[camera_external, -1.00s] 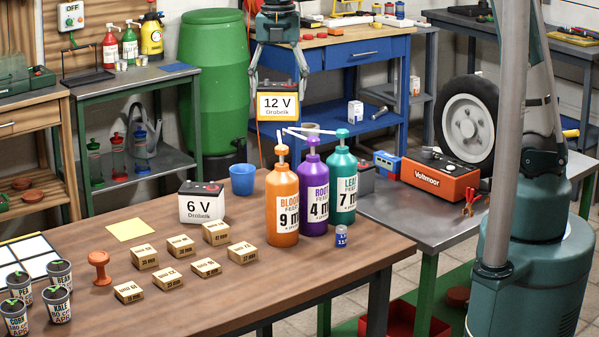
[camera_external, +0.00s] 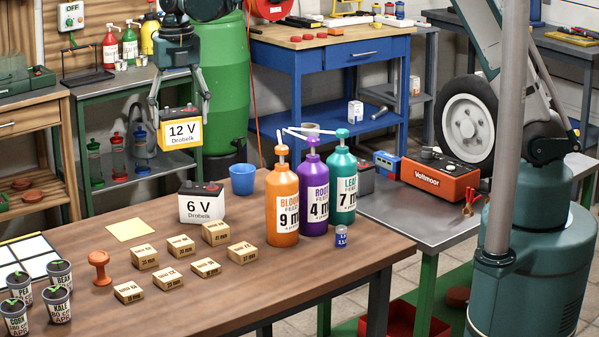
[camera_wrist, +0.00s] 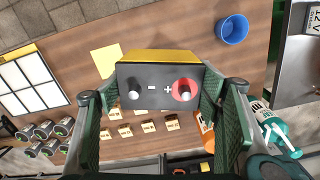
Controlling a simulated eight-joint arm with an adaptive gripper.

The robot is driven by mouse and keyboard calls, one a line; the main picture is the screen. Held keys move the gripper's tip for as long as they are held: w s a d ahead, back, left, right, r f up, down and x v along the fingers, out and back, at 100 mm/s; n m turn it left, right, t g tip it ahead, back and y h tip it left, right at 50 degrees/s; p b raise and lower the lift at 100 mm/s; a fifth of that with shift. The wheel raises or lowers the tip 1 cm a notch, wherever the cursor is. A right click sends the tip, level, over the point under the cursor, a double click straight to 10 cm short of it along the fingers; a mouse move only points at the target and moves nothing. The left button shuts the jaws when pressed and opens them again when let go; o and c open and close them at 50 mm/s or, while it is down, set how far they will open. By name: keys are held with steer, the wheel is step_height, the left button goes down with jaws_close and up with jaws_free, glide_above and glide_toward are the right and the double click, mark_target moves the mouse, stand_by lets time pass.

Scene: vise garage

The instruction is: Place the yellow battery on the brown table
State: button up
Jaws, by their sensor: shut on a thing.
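The yellow battery (camera_external: 181,132) has a white "12 V" label and a dark top. My gripper (camera_external: 180,108) is shut on it from above and holds it upright in the air.
A yellow note (camera_external: 130,229) lies flat. The front middle of the table is clear.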

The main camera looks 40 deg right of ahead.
steer(key=s+a+f+n+p, duration=0.1)
steer(key=a+f+n, duration=0.1)
steer(key=a, duration=0.6)
steer(key=s+a+f+n, duration=0.1)
steer(key=s+a, duration=0.1)
steer(key=a, duration=0.7)
glide_above(135, 232)
steer(key=shift+f, duration=2.6)
steer(key=shift+w, duration=0.1)
step_height(135, 232, down, 6)
steer(key=shift+f, duration=0.2)
steer(key=shift+f, duration=1.8)
steer(key=shift+f, duration=0.1)
